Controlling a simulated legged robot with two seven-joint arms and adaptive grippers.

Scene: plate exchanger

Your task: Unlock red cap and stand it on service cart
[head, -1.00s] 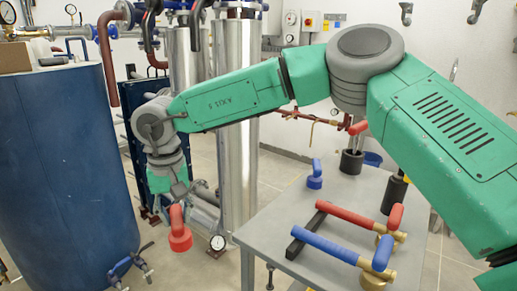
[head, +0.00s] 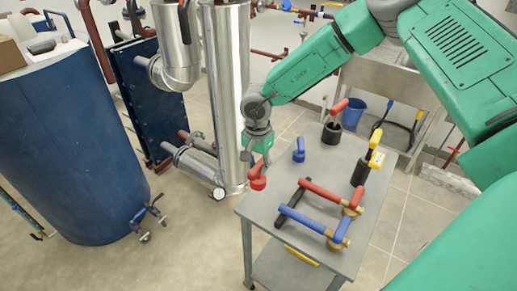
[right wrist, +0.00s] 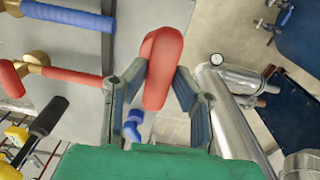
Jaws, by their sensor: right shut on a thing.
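The red cap (head: 258,177) hangs handle-up in my right gripper (head: 259,164), at the back left edge of the grey service cart (head: 322,170). My right gripper is shut on the cap's handle. The red handle also shows between the two fingers (right wrist: 160,75) in the right wrist view. The cap's lower part is hidden there. In the head view the cap overlaps the cart's edge; I cannot tell if it touches the top. A blue cap (head: 299,150) stands on the cart just right of it. My left gripper is not in view.
A red-handled valve (head: 330,194) and a blue-handled valve (head: 310,219) lie on the cart. Dark holders with red (head: 332,131) and yellow (head: 376,158) handles stand at the back right. A silver pipe column (head: 228,100) rises close left of the gripper.

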